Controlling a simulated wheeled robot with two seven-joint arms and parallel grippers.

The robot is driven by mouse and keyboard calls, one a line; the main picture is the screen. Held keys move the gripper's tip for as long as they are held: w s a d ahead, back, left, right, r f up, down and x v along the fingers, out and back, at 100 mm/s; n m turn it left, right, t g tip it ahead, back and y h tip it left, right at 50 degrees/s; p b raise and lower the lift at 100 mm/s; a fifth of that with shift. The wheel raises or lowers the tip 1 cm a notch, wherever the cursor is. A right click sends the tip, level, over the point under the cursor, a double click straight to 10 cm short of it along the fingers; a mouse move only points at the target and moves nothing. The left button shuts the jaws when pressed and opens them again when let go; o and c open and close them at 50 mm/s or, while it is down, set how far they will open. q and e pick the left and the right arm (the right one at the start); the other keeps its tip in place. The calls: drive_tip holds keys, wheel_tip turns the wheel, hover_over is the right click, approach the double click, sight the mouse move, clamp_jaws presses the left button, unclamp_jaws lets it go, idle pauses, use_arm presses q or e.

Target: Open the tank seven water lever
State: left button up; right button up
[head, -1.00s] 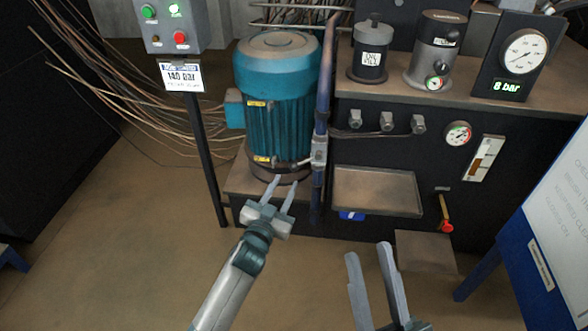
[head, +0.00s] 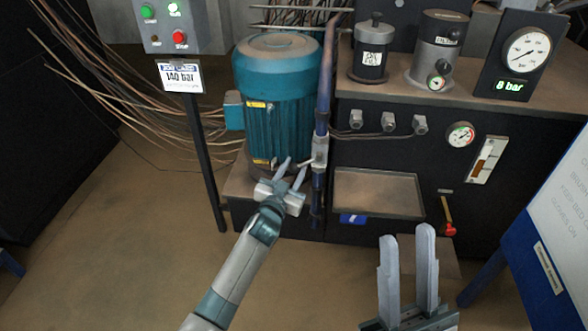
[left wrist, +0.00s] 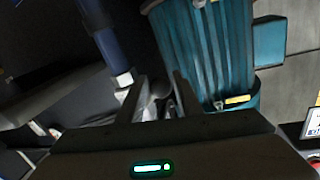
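No label reading tank seven or water is legible, so I cannot tell which lever it names. A silver valve with a short handle (head: 319,152) sits on the blue vertical pipe (head: 322,115), beside the teal motor (head: 275,105). My left gripper (head: 294,174) is open and empty just left of and below that valve. In the left wrist view its fingers (left wrist: 157,98) are apart, with the silver valve (left wrist: 124,80) close by the left finger. My right gripper (head: 405,247) is open and empty, lower right.
A drip tray (head: 378,192) juts from the cabinet, with a blue handle (head: 352,218) beneath it. A control post (head: 205,150) stands left of the motor. A blue-framed sign board (head: 560,215) stands at right. The floor at front left is clear.

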use_arm(q)
clamp_jaws()
drive_tip(key=shift+r, duration=0.1)
